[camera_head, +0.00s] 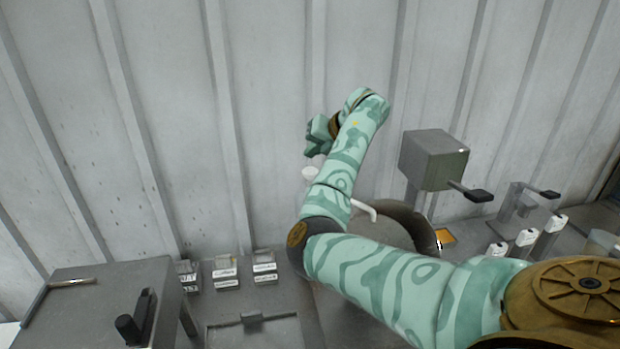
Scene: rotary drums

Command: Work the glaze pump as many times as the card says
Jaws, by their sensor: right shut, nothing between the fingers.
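My right arm reaches in from the lower right. Its gripper (318,135) is shut and empty, high in front of the wall. Just below it is a small white knob (310,173), which looks like the top of the glaze pump. A white curved spout (363,209) shows to the right of my forearm and may belong to the same pump. My arm hides what lies between them and most of the dark round vessel (415,225) behind it. I cannot tell whether the gripper touches the knob. I cannot make out a readable count card. My left gripper is out of view.
A grey box with a lever (434,160) stands right of my arm, with an orange patch (445,236) below. Several white-topped posts (526,238) stand further right. Small labelled bins (226,272) and a grey cabinet with a black handle (105,290) are at left.

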